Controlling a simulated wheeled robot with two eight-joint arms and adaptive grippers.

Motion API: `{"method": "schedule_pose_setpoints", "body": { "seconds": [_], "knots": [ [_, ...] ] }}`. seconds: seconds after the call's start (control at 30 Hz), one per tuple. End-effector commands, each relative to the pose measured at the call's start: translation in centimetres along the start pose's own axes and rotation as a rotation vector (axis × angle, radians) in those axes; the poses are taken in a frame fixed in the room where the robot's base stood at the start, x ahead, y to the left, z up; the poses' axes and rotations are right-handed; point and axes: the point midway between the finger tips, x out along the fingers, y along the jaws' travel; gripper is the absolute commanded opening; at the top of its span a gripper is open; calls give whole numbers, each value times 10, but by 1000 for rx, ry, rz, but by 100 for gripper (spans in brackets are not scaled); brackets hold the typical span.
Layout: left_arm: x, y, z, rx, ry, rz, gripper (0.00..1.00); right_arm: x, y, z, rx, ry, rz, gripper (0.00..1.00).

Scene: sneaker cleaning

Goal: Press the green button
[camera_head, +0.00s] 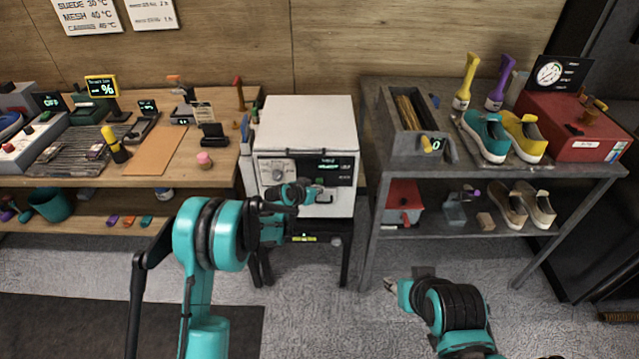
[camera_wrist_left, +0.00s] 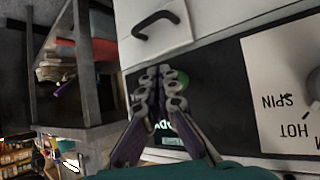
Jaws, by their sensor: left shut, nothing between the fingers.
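A white box-shaped machine (camera_head: 310,125) stands between the two tables, with a dark front panel holding a dial and a lit display. In the left wrist view, the round green button (camera_wrist_left: 180,77) is on the dark panel, partly covered by my left gripper (camera_wrist_left: 163,72). The fingers are shut and empty, their tips right beside or over the button. I cannot tell whether they touch it. In the head view, my left gripper (camera_head: 318,192) is in front of the panel's lower part; the button cannot be made out there. My right gripper (camera_head: 391,285) is low at right, its fingers unclear.
A wooden workbench (camera_head: 222,180) with tools is at left. A grey metal table (camera_head: 575,172) at right holds teal and yellow shoes, brushes and a red box. A dark door handle (camera_wrist_left: 155,22) sticks out near my left gripper. The floor between is mostly clear.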

Motion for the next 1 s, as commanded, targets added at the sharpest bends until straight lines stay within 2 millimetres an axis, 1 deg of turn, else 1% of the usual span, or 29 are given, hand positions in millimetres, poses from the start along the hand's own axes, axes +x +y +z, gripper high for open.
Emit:
{"method": "schedule_pose_setpoints", "body": {
  "seconds": [0.27, 0.53, 1.0],
  "knots": [
    [0, 0, 0, 0, 0, 0, 0, 0, 0, 0, 0, 0, 0, 40],
    [6, -4, -4, 0, 0, 0, 0, 2, 0, 2, 0, 0, 0, 40],
    [7, -5, -5, 0, 0, 0, 0, 2, 0, 2, 0, 0, 0, 40]
  ]
}}
